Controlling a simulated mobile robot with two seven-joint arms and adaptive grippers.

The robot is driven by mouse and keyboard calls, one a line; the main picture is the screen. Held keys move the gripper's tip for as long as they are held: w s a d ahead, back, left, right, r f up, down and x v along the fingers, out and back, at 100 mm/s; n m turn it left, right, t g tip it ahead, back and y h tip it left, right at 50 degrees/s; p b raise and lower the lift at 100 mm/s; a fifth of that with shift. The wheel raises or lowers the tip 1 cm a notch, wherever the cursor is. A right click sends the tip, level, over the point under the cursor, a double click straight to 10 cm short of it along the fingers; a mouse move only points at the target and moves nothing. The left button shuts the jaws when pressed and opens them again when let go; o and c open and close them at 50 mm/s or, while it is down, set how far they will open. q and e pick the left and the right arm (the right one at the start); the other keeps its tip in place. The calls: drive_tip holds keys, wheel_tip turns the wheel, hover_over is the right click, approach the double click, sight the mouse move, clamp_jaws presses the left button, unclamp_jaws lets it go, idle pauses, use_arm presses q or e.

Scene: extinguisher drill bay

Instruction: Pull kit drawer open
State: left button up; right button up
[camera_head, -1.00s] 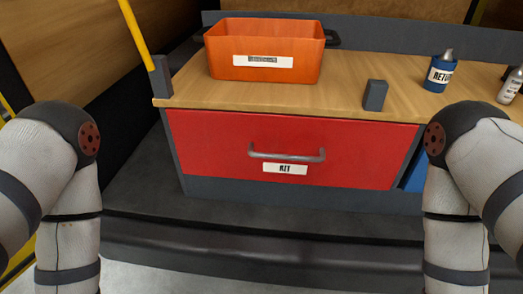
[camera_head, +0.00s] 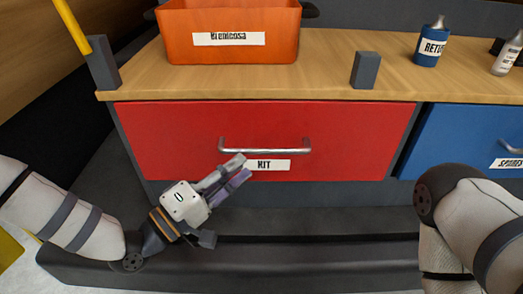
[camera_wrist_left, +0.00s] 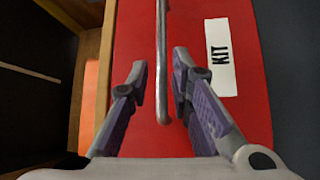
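The red kit drawer (camera_head: 160,140) sits in the cabinet, its front flush with the frame. Its silver bar handle (camera_head: 265,150) runs across the front, above a white KIT label (camera_head: 268,165). My left gripper (camera_head: 243,167) is at the left part of the handle, fingertips just below it and partly over the label's edge. In the left wrist view, the two fingers (camera_wrist_left: 160,64) are apart, with the handle (camera_wrist_left: 161,90) showing between them; contact is not visible. My right gripper is out of view; only part of that arm shows at right.
An orange bin (camera_head: 230,45) stands on the wooden worktop (camera_head: 320,75), near a small grey block (camera_head: 366,70). A blue bottle (camera_head: 431,48) and a white bottle (camera_head: 508,55) stand at right. A blue drawer (camera_head: 460,140) adjoins the red one. A dark ledge (camera_head: 330,252) runs below.

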sight(259, 149)
use_arm(q)
drive_tip(key=x, duration=0.6)
drive_tip(key=shift+w+d, duration=0.3)
clamp_jaws()
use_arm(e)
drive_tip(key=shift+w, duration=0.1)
